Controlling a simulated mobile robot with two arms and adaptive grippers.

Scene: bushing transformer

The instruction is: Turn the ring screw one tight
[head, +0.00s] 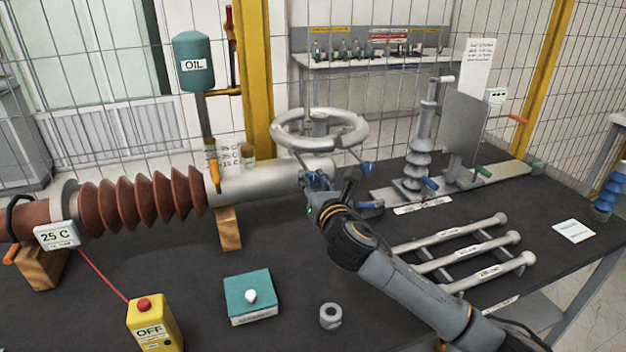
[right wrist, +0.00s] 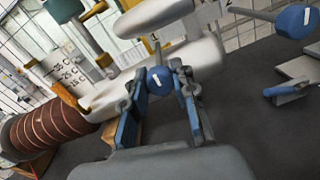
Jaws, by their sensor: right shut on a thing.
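The grey ring (head: 320,130) lies flat above the pale cylinder end of the bushing (head: 255,183). Ring screw one, a blue knob marked 1 (right wrist: 160,80), sits between the fingers of my right gripper (right wrist: 163,112) in the right wrist view. The right gripper (head: 322,186) reaches in under the ring's front side in the head view and is shut on this knob, mostly hiding it there. Another blue screw knob (head: 368,168) shows to the right of the gripper, and in the right wrist view (right wrist: 297,20) at upper right. My left gripper is not in view.
A grey post stand (head: 415,165) with coloured handles is behind right. Several grey rods (head: 455,250) lie on a rack at right. A teal box (head: 250,298), a grey nut (head: 330,316) and a yellow OFF box (head: 153,325) are in front. Dark table shows between them.

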